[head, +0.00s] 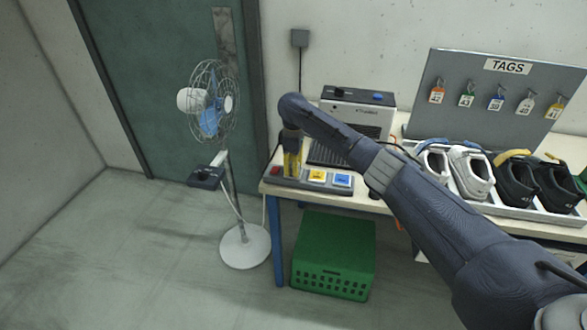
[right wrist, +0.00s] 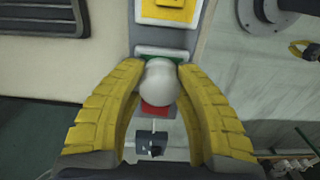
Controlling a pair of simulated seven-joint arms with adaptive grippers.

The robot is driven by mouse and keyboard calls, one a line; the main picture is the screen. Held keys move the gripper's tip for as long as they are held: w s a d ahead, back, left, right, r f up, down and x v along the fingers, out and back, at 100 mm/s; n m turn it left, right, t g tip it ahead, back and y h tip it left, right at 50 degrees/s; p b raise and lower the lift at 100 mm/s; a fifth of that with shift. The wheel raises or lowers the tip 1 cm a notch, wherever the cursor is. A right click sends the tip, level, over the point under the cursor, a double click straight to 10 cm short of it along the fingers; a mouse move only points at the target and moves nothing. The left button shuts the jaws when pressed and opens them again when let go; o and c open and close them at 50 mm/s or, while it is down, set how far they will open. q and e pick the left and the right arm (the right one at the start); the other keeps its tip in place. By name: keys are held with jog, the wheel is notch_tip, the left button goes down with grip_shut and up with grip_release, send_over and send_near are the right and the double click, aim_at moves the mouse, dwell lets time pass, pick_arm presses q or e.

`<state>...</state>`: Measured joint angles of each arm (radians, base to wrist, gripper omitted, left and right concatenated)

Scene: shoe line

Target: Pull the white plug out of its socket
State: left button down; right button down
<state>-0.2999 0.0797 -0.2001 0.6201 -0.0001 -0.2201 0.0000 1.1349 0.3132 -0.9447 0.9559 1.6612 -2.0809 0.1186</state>
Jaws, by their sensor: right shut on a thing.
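The white plug (right wrist: 158,84) is a pale, rounded body between the two yellow fingers of my right gripper in the right wrist view. The fingers touch it on both sides. It stands over a grey panel, between a green-edged plate (right wrist: 178,59) and a red patch (right wrist: 155,109). The plug hides what is under it, so I cannot tell whether it is still seated in a socket. In the head view my right gripper (head: 292,165) points down at the left end of the panel (head: 313,188), and the plug is hidden there. My left gripper is in neither view.
A grey machine (head: 360,115) stands behind the panel. Shoes in a tray (head: 520,212) and a tag board (head: 500,95) are to the right. A fan (head: 212,100) stands left of the table, and a green crate (head: 330,255) is below it.

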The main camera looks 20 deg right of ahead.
jog(key=shift+r, duration=0.15)
jog(key=shift+r, duration=2.75)
jog(key=shift+r, duration=0.15)
